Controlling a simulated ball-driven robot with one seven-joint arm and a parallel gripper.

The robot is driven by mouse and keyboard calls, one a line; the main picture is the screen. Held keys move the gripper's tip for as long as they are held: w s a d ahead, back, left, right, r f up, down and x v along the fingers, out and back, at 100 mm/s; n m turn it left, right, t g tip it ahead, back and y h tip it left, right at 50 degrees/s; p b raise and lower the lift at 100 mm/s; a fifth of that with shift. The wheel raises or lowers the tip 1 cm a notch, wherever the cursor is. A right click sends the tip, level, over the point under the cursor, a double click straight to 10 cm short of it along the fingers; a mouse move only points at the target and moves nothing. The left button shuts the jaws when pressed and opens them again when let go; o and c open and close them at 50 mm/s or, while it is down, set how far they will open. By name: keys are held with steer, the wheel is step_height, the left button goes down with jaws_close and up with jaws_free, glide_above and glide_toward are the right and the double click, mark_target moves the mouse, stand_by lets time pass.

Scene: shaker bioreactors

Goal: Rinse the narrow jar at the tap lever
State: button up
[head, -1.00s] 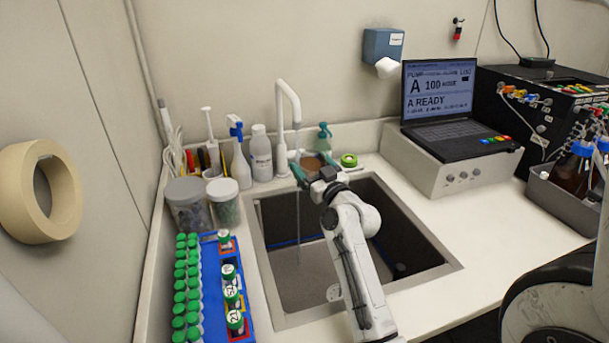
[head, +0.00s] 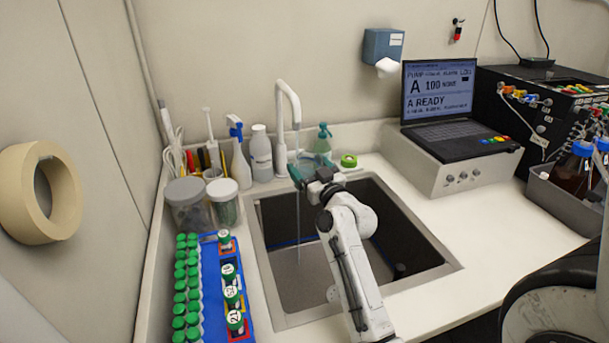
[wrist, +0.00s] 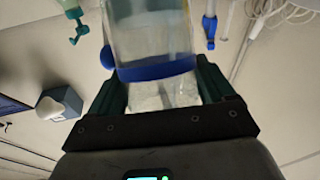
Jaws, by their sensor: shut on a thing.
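My gripper (head: 315,178) is over the back of the sink, close to the right of the tap's water stream. In the wrist view, my gripper (wrist: 176,100) is shut on a clear jar (wrist: 150,35) with a blue band around it. The jar's far end is cut off by the frame's top edge. I cannot clearly tell which part is the tap lever.
Bottles (head: 260,155), lidded tubs (head: 188,205) and a blue tube rack (head: 212,270) line the left. A laptop (head: 445,110) sits right. The right counter front is clear.

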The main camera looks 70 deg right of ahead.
steer(key=shift+s+d+b, duration=0.25)
steer(key=shift+s+b, duration=0.05)
steer(key=shift+b, duration=0.1)
steer(key=shift+s+a, duration=0.1)
steer(key=a+r+v, duration=0.1)
steer(key=v, duration=0.6)
steer(key=shift+a, duration=0.25)
stand_by(0.4)
stand_by(1.1)
steer(key=s+a+r+p, duration=0.3)
steer(key=r, duration=0.1)
steer(key=shift+a, duration=0.4)
stand_by(0.9)
